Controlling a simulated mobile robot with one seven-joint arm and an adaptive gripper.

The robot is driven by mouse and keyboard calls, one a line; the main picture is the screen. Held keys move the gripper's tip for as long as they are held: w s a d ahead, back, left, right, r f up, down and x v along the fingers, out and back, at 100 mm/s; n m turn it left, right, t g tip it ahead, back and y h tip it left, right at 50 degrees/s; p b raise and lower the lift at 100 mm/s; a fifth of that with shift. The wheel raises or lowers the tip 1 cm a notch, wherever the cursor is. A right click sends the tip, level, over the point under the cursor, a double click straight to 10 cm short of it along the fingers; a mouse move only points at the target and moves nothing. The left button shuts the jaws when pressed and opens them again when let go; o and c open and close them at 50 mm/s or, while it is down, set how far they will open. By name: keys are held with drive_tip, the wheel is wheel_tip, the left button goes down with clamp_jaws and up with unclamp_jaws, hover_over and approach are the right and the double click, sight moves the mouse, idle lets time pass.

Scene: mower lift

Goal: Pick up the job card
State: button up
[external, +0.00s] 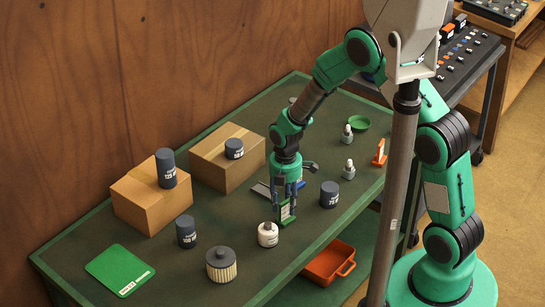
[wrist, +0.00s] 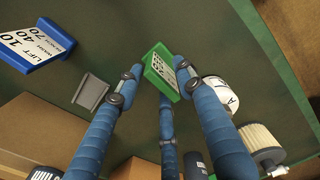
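A small green-framed card (external: 287,212) with a white printed face stands on the green bench directly below my gripper; I take it for the job card. In the wrist view the card (wrist: 160,72) lies between my fingertips, tilted, with dark print on its face. My gripper (external: 288,192) points down, its blue fingers spread around the card. In the wrist view my gripper (wrist: 156,76) shows a gap on the card's left; the right fingertip is very close to it, and I cannot tell if they touch. The third finger reaches up below the card.
A white canister (external: 268,234), a ribbed filter (external: 221,265) and a dark canister (external: 329,194) stand nearby. A blue lift sign (wrist: 35,45) and a grey bracket (wrist: 90,92) are to the left. Cardboard boxes (external: 225,165) stand behind. A green mat (external: 115,265) lies front left.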

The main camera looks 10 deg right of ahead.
drive_tip(key=shift+c, duration=0.3)
clamp_jaws()
idle(0.4)
drive_tip(key=shift+r, duration=0.85)
wheel_tip(320, 180, up, 2)
drive_tip(key=shift+s+r+p, duration=0.1)
drive_tip(key=shift+p, duration=0.3)
drive_tip(key=s+d+r+p, duration=0.1)
drive_tip(key=s+d, duration=0.8)
drive_tip(key=s, duration=0.4)
drive_tip(key=shift+d, duration=0.1)
